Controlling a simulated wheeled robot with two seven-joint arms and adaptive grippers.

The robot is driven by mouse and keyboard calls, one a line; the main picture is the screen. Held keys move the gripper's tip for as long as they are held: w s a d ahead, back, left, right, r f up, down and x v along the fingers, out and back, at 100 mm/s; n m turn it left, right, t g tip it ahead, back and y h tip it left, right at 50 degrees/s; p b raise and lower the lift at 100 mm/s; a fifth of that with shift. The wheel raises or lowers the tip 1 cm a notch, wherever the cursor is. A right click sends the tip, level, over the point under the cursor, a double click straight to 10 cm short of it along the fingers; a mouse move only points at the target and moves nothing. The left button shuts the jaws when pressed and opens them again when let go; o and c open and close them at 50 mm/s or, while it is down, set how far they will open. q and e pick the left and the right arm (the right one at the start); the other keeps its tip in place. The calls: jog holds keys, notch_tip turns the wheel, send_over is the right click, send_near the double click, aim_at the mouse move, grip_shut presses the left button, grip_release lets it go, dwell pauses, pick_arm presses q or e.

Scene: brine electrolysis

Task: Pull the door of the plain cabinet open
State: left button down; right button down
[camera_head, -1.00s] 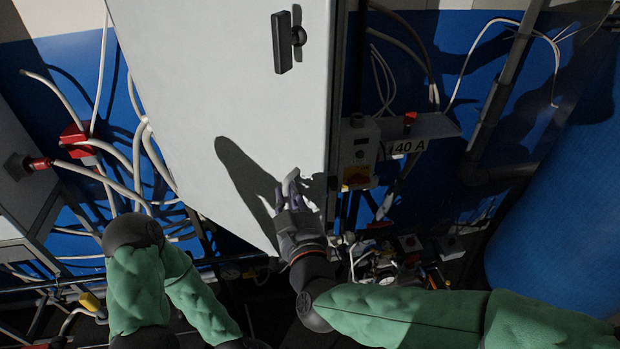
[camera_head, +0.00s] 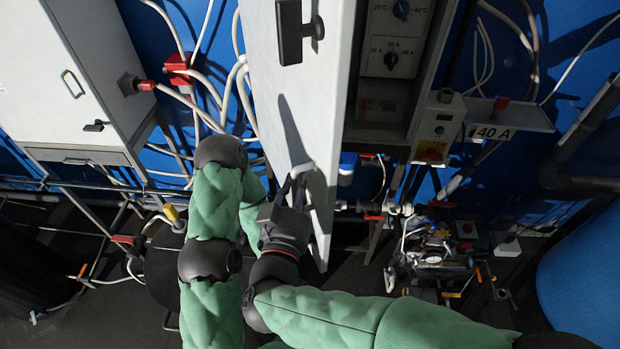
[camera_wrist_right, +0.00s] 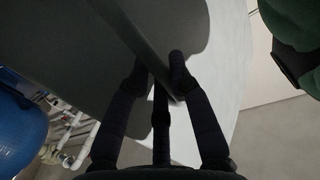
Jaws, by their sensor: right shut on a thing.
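The door (camera_head: 300,105) of the plain cabinet is a pale grey panel, swung out and seen at a steep angle. A black handle (camera_head: 290,30) sits near its top. The cabinet (camera_head: 397,75) shows its dark inside and control panel to the right of the door. My right gripper (camera_head: 292,190) is shut on the door's lower part. In the right wrist view its dark fingers (camera_wrist_right: 163,75) lie on both sides of the door's edge (camera_wrist_right: 140,50). My left arm is folded to the left of the door, and its gripper is out of sight.
Another grey cabinet (camera_head: 90,70) stands at the left with a red plug and cables. A 40 A box (camera_head: 495,131) and switches are right of the open cabinet. Pipes and valves (camera_head: 440,245) crowd below, and a blue barrel (camera_head: 585,280) stands at the lower right.

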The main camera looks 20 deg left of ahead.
jog(key=shift+s+a, duration=0.15)
jog(key=shift+a, duration=0.05)
jog(key=c, duration=1.1)
grip_release()
jog(key=s+d, duration=0.1)
jog(key=s, duration=0.6)
jog(key=shift+s+d, duration=0.15)
jog(key=shift+s, duration=0.05)
